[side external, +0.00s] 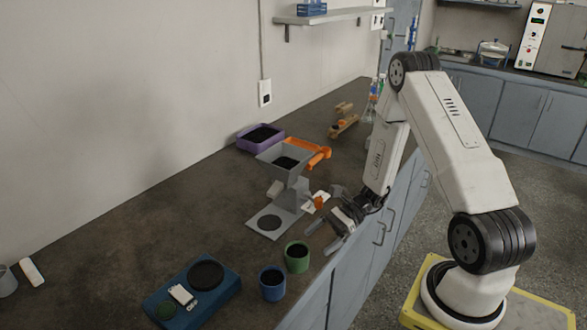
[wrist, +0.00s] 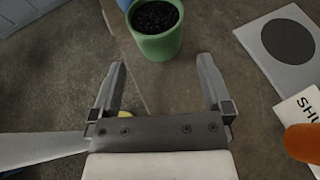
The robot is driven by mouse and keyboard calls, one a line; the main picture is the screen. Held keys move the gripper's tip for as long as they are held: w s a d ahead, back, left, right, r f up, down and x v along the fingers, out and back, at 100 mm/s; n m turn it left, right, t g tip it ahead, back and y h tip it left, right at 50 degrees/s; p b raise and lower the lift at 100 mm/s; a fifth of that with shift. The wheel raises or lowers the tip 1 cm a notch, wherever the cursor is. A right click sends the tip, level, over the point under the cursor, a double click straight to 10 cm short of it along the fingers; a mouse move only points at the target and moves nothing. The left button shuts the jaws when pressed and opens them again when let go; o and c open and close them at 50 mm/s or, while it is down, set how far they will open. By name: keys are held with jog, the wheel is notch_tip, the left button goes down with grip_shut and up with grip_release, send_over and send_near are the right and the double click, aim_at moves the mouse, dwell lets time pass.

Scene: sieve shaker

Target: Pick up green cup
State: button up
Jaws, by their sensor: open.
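The green cup (side external: 297,258) stands upright near the front edge of the counter, just right of and behind the blue cup (side external: 272,284). In the wrist view the green cup (wrist: 158,46) holds dark granular material and lies just beyond the fingertips. My gripper (side external: 322,236) is open and empty, a little to the right of the green cup in the side view and apart from it. In the wrist view its two fingers (wrist: 164,72) are spread wide, with bare counter between them.
A grey sieve shaker (side external: 262,237) with a hopper and orange parts stands behind the cups. A blue scale (side external: 222,290) sits at front left. A purple tray (side external: 243,142) is farther back. The counter's left side is mostly clear.

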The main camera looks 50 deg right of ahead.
aim_at(307, 250)
jog(key=shift+x, duration=1.35)
jog(key=shift+a+f, duration=0.1)
jog(key=shift+x, duration=2.45)
jog(key=shift+s, duration=0.1)
jog(key=c, duration=1.2)
jog(key=shift+o, duration=0.2)
notch_tip(307, 250, up, 10)
